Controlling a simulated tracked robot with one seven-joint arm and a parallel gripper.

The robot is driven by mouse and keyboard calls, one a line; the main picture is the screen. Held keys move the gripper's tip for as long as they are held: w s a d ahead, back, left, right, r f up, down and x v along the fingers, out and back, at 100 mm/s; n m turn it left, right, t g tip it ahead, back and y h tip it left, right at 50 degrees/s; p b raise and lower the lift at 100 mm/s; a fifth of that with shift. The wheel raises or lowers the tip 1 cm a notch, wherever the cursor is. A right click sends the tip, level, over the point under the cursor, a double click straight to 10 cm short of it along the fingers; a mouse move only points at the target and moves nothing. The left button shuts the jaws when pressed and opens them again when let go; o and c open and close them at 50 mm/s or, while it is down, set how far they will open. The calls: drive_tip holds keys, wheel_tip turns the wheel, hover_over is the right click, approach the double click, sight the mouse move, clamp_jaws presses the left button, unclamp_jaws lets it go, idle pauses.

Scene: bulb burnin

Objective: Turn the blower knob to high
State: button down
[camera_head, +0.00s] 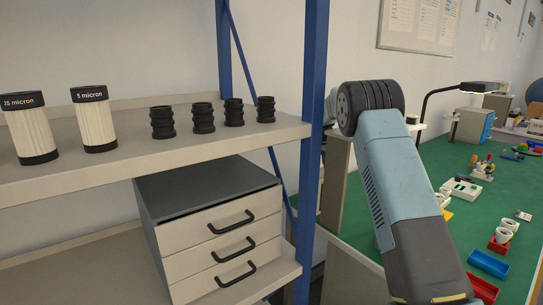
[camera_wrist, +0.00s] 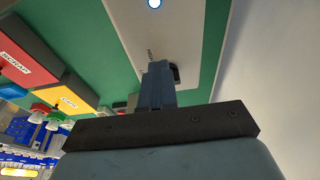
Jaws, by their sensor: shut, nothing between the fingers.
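In the wrist view my gripper (camera_wrist: 158,72) is shut, its fingers together and pointing at a light grey panel (camera_wrist: 190,32). A small dark part, which looks like the blower knob (camera_wrist: 176,73), shows just past the fingertips on their right side. Small lettering stands on the panel by the fingertips, too small to read surely. The fingers hide part of the knob, so I cannot tell its setting or whether they touch it. My gripper is outside the head view, where only my arm shows.
In the wrist view, a red bin (camera_wrist: 22,52) marked SCRAP and a yellow bin (camera_wrist: 72,96) lie left on the green surface. In the head view, a shelf (camera_head: 190,144) with filters and black couplings stands left, and a cluttered green bench (camera_head: 455,238) lies right.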

drive_tip(key=shift+w+a, duration=0.45)
drive_tip(key=shift+w, duration=0.25)
idle(0.7)
drive_tip(key=shift+a, duration=0.2)
drive_tip(key=shift+s+a, duration=0.1)
drive_tip(key=shift+a, duration=0.1)
drive_tip(key=d+v, duration=0.1)
drive_tip(key=v, duration=0.5)
drive_tip(key=shift+w, duration=0.4)
drive_tip(key=shift+d+r, duration=0.1)
drive_tip(key=shift+r, duration=0.05)
